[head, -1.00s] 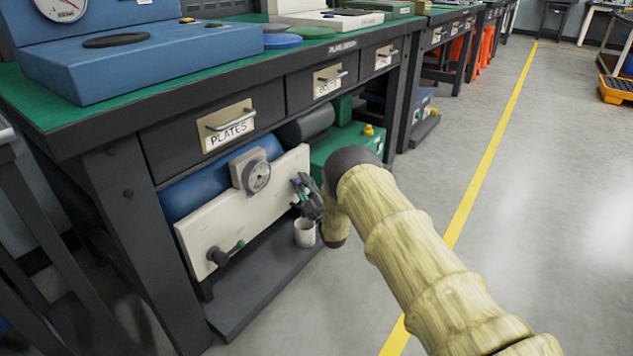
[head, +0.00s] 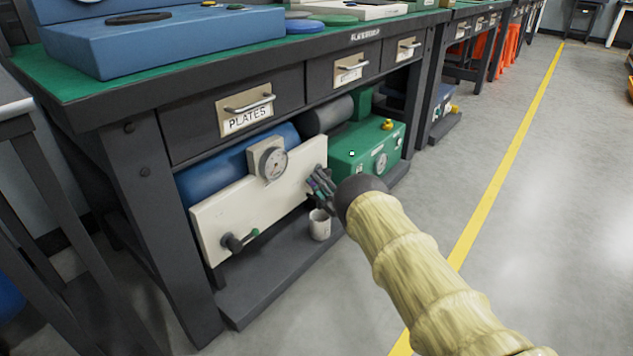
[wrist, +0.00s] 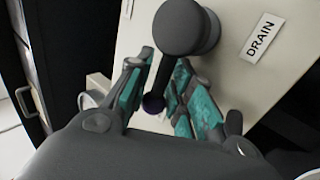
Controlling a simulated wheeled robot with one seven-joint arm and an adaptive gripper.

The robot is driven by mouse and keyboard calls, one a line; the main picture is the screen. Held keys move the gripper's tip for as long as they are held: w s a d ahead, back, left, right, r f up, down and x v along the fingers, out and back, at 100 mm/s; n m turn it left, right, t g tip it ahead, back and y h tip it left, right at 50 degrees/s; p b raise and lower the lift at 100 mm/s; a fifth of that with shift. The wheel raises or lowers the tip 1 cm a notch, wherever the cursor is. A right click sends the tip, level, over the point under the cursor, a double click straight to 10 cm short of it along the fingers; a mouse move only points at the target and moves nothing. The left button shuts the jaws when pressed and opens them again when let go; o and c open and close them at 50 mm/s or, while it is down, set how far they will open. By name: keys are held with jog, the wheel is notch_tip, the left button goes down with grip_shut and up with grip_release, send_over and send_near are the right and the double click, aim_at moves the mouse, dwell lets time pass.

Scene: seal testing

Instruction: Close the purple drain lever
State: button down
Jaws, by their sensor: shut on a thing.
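The drain lever shows in the wrist view as a dark stem (wrist: 162,75) with a purple ball tip (wrist: 153,104). It hangs from a round grey valve hub (wrist: 185,28) on a cream panel, beside a DRAIN label (wrist: 262,38). My gripper (wrist: 160,98) has its teal-padded fingers on both sides of the lever, shut on it near the ball. In the head view, my gripper (head: 320,186) is at the right end of the cream panel (head: 222,215), under the bench. The lever is mostly hidden there by the fingers.
A white mug (head: 320,226) stands on the low shelf (head: 265,285) just below my gripper. A second lever with a green tip (head: 240,240) is at the panel's left. A gauge (head: 272,162) sits on the panel's top. A green machine (head: 365,150) stands behind on the right.

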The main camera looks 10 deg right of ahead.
jog(key=shift+s+f, duration=0.1)
jog(key=c, duration=1.5)
grip_release()
jog(key=v, duration=1.2)
